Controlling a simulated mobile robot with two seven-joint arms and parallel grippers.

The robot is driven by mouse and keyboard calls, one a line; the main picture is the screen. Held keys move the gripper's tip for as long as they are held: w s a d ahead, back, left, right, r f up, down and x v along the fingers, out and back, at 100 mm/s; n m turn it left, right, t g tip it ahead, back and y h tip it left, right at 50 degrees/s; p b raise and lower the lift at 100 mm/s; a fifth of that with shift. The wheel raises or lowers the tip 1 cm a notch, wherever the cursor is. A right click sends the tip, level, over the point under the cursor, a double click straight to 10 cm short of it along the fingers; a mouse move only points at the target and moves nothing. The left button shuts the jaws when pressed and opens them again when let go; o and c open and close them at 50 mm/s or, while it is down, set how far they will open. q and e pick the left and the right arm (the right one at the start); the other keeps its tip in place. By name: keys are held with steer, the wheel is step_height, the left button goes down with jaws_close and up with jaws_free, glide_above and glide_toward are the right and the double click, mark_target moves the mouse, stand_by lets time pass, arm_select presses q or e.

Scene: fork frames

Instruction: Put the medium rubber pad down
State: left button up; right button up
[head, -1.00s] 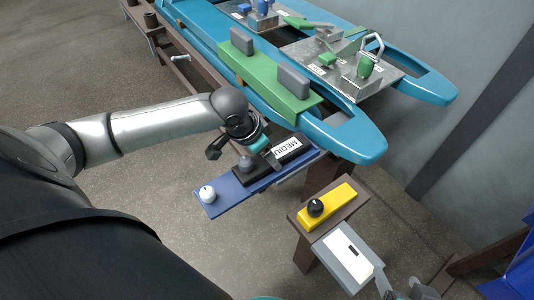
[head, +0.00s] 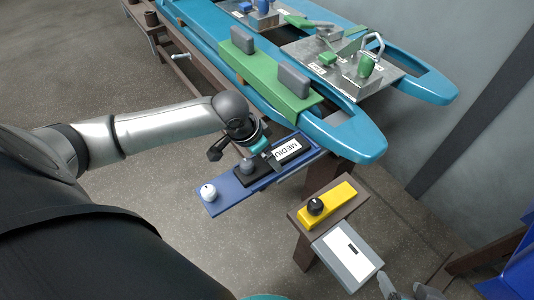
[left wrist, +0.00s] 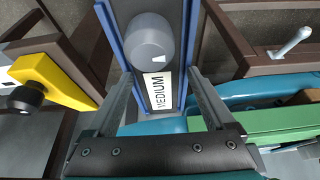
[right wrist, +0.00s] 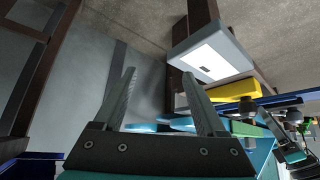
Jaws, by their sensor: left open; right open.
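The medium rubber pad is a black block (head: 240,179) with a white MEDIUM label and a grey knob. It lies flat on a blue tray (head: 222,205). My left gripper (head: 272,158) is above the pad, partly hidden by its own wrist. In the left wrist view its fingers (left wrist: 158,80) are open, one on either side of the pad's label (left wrist: 157,92), with the grey knob beyond; neither visibly grips it. My right gripper (head: 398,290) is at the lower right, near the grey box; in the right wrist view its fingers (right wrist: 158,88) are open and empty.
A white knob (head: 208,193) stands at the tray's near end. A yellow block (head: 328,206) with a black knob sits on a brown stand to the right, beside a grey box (head: 345,258). A blue frame with a green crosspiece (head: 262,80) and metal fixtures lies behind.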

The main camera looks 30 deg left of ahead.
mark_target(263, 164)
arm_select(q)
steer(key=shift+s+d+f, duration=0.1)
steer(key=shift+s+d, duration=0.2)
arm_select(e)
steer(key=shift+w+a, duration=0.1)
arm_select(q)
steer(key=shift+r, duration=0.2)
steer(key=shift+r+b, duration=0.3)
steer(key=p+v, duration=0.2)
steer(key=v, duration=0.1)
steer(key=shift+w+a+r, duration=0.1)
steer(key=shift+w, duration=0.1)
steer(key=shift+s+a+r, duration=0.1)
steer(key=shift+s+r, duration=0.05)
steer(key=shift+r, duration=0.2)
steer(key=p+v, duration=0.4)
steer(key=v, duration=0.3)
steer(key=shift+s+a+r+p, duration=0.1)
steer(key=shift+s+r+p, duration=0.1)
steer(key=shift+r+p, duration=0.35)
arm_select(e)
steer(key=s+d+f+g+h, duration=0.1)
steer(key=s+d+f+g, duration=0.1)
steer(key=f, duration=0.7)
steer(key=shift+s+d+f+g, duration=0.25)
steer(key=shift+s+d+g, duration=0.15)
steer(key=shift+s+g, duration=0.6)
steer(key=shift+s, duration=0.1)
